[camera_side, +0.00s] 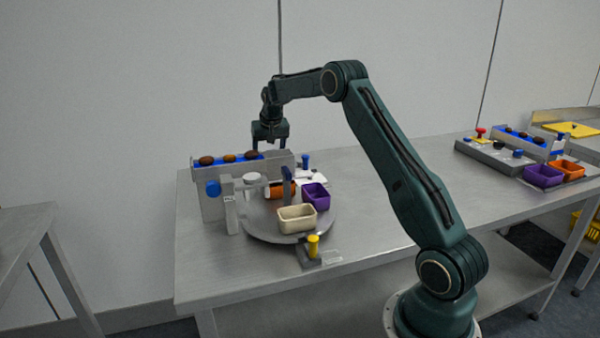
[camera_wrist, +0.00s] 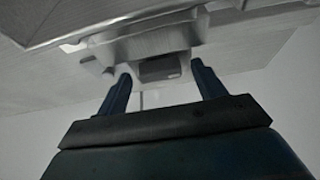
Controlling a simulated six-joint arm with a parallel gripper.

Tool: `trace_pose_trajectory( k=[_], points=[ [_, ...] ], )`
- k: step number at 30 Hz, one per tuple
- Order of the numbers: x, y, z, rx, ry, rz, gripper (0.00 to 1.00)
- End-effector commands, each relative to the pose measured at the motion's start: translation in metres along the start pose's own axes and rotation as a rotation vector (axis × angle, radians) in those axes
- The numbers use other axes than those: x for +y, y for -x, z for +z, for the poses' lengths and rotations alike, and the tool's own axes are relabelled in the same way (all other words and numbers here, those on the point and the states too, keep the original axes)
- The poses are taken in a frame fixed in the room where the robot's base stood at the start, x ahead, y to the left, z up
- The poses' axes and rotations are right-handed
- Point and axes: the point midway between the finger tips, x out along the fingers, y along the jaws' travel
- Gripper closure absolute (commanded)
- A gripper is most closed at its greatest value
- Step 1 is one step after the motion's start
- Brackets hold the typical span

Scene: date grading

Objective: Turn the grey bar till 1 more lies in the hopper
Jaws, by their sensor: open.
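My gripper (camera_side: 269,148) is open and empty, hanging above the back right end of the grading station. In the wrist view its two dark fingers (camera_wrist: 161,70) stand apart, either side of a grey housing (camera_wrist: 150,42) with a dark recess. I cannot tell whether they straddle the grey bar; I cannot single it out in either view. The blue feed strip (camera_side: 240,159) on the station carries brown dates (camera_side: 206,160). A pale round cup (camera_side: 253,179) sits below the strip; I cannot tell if it is the hopper. Any hopper contents are hidden.
A round grey turntable (camera_side: 262,228) holds a cream bin (camera_side: 297,218), a purple bin (camera_side: 316,195) and an orange one (camera_side: 279,190). A second station (camera_side: 500,155) stands right.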

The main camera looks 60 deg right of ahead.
Motion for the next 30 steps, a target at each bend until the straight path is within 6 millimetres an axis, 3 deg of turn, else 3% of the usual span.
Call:
trace_pose_trajectory(
  k=[4,11,23,30],
  points=[
    [0.0000,0.0000,0.0000,0.000,0.000,0.000,0.33],
    [-0.0001,0.0001,0.0002,-0.001,0.000,0.000,0.76],
    [0.0006,0.0001,0.0002,-0.002,0.043,-0.017,0.76],
    [0.0020,-0.0002,0.0004,-0.003,0.156,-0.065,0.76]
  ],
)
